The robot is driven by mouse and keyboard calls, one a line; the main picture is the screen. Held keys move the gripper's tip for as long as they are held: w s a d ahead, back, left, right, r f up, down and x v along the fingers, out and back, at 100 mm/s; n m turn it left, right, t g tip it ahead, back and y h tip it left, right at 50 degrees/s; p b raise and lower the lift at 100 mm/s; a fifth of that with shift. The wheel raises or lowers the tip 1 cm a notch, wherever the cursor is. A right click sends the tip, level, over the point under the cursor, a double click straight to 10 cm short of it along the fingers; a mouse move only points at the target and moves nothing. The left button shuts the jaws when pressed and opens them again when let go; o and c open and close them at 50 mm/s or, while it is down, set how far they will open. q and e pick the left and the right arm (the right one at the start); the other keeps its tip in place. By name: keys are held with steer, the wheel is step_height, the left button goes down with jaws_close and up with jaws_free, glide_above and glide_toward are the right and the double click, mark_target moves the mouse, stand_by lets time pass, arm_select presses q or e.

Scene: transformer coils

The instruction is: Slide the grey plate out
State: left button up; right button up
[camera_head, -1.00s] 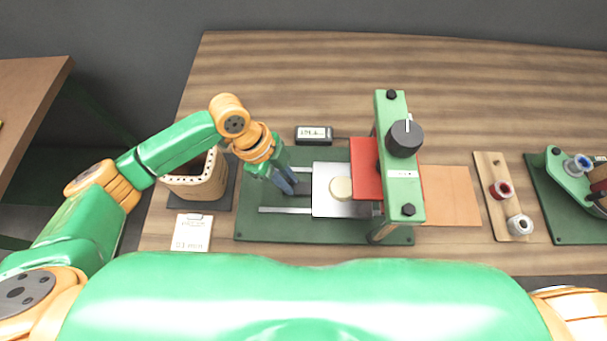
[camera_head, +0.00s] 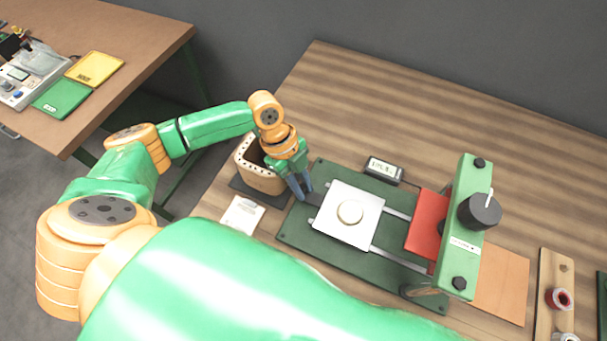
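The grey plate (camera_head: 369,226) lies on two rails of the green base (camera_head: 292,236), clear of the press frame (camera_head: 465,225) and on its left side. A round cream disc (camera_head: 350,212) sits on the plate. My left gripper (camera_head: 304,192) is at the plate's left edge, with its fingers close together at the dark tab there; it looks shut on this tab, though the fingers partly hide the contact. The red block (camera_head: 426,224) is under the press frame, with a gap of bare rails between it and the plate. My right gripper is not in view.
A woven bin (camera_head: 259,178) stands just left of my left gripper. A paper card (camera_head: 242,215) lies in front of it. A small display (camera_head: 384,170) stands behind the rails. An orange-brown sheet (camera_head: 503,285) and a spool board (camera_head: 545,300) lie right of the press.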

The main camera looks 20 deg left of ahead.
arm_select(q)
steer(key=o, duration=0.3)
steer(key=b+v, duration=0.1)
steer(key=v, duration=0.6)
